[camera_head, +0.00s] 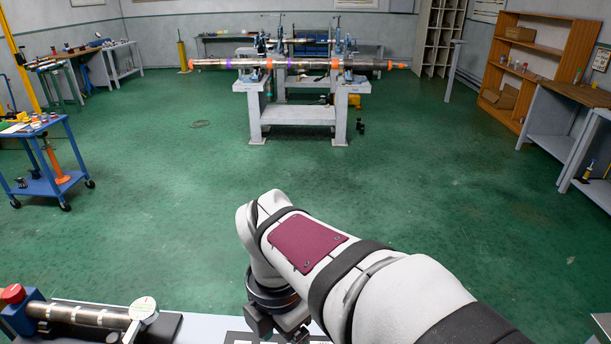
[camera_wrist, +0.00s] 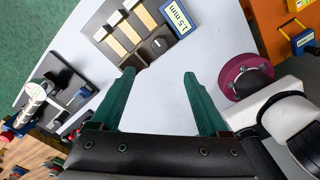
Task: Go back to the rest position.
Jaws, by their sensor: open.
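My gripper (camera_wrist: 160,75) shows in the wrist view with its two green fingers wide apart and nothing between them. It is over a pale flat surface (camera_wrist: 150,100). In the head view my arm reaches in from the lower right, and the fingers are hidden below its wrist. The pipe (camera_head: 310,64) lies level across the vises on the grey workbench (camera_head: 290,115), far from my gripper.
A holder marked 1.5 mm (camera_wrist: 179,17) stands beyond the fingertips. A stand with a metal cylinder (camera_head: 80,316) is at the lower left. A blue trolley (camera_head: 42,180) and a wooden shelf (camera_head: 545,60) stand farther off. The green floor between is mostly clear.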

